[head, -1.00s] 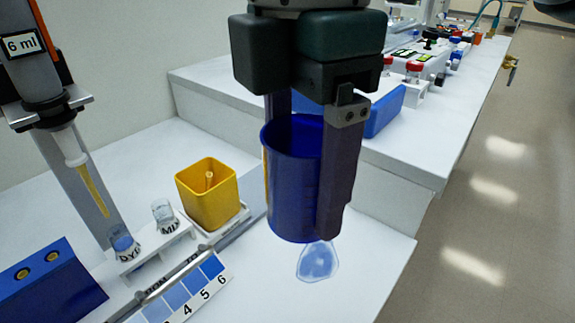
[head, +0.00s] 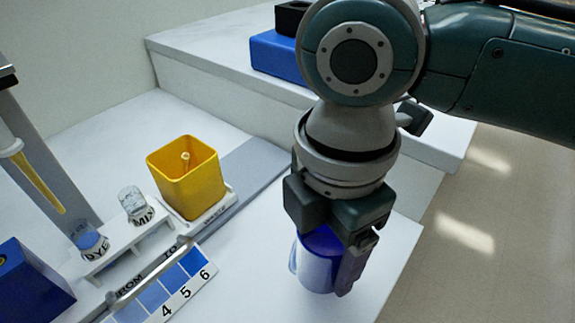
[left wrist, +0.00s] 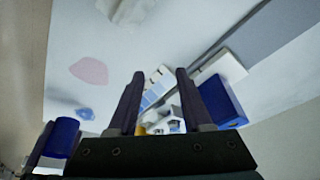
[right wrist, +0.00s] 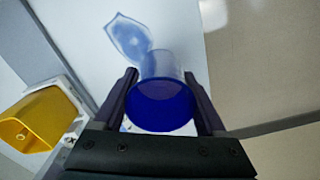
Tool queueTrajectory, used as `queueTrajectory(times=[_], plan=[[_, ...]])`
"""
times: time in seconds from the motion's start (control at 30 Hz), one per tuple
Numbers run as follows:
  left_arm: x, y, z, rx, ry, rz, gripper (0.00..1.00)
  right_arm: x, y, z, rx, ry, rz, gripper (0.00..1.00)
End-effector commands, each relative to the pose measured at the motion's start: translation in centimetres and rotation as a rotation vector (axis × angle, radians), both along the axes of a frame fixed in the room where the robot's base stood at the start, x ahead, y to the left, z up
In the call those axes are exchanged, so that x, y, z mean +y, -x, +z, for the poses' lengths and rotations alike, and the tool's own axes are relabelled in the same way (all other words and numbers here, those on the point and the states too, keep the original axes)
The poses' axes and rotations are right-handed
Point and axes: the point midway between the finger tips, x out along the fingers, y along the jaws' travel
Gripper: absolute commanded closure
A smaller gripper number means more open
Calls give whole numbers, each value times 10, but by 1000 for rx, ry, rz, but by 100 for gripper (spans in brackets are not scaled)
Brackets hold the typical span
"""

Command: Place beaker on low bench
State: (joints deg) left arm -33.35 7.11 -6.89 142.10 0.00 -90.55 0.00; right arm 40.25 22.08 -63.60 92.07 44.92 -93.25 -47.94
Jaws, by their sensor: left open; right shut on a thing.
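The blue beaker (head: 319,248) is held upright, or nearly so, in my right gripper (head: 326,270) over the low white bench (head: 255,285). Whether its base touches the bench, I cannot tell. In the right wrist view the beaker's dark blue mouth (right wrist: 161,105) sits between the two fingers of the right gripper (right wrist: 165,85). The left wrist view shows the beaker (left wrist: 62,138) at lower left. My left gripper (left wrist: 155,88) is open and empty in its own view, apart from the beaker. It is not in the head view.
A yellow square cup (head: 187,180) stands left of the beaker. A white rack with glass vials (head: 135,205), a numbered blue colour strip (head: 170,290) and a blue block (head: 28,285) lie further left. A raised white step (head: 215,65) is behind. A bluish puddle-like patch (right wrist: 130,38) lies beside the beaker.

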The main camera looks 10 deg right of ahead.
Motion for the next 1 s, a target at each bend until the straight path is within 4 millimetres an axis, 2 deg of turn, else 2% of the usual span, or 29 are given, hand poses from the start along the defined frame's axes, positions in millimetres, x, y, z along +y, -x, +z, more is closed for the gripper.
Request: queueTrajectory(times=[0.37, 0.8, 0.83, 1.0], plan=[[-2, 0, -16, -1, 7, 5, 50, 0, 0, -46, 1, -1, 0, 86], [-2, -1, -17, -2, 8, 6, 50, 0, 0, -52, 0, 0, 0, 86], [-2, -1, -17, -2, 7, 5, 50, 0, 0, -51, 0, 0, 0, 24], [-1, -1, -17, -2, 6, 4, 50, 0, 0, -51, 0, 0, 0, 5]])
